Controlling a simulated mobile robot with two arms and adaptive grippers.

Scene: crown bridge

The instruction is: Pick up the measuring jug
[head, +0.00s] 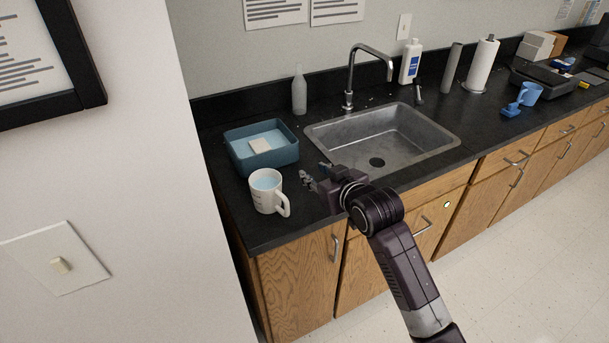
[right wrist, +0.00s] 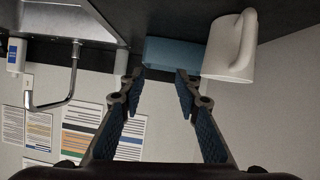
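The measuring jug (head: 264,193) is white with a handle, has markings on its side and pale blue inside. It stands upright on the black counter near its left front corner. In the right wrist view the jug (right wrist: 228,52) shows at the upper right, inverted, with its handle toward the camera. My right gripper (head: 313,178) is to the right of the jug, apart from it. In the right wrist view its fingers (right wrist: 161,76) are spread, with nothing between them, and the jug lies outside them to the right. My left gripper is not in view.
A blue tub (head: 236,160) holding a pale block (head: 260,146) stands behind the jug. The steel sink (head: 400,157) with its tap (head: 350,75) is to the right. A clear bottle (head: 299,92) stands at the back. A wall (head: 130,150) borders the counter's left end.

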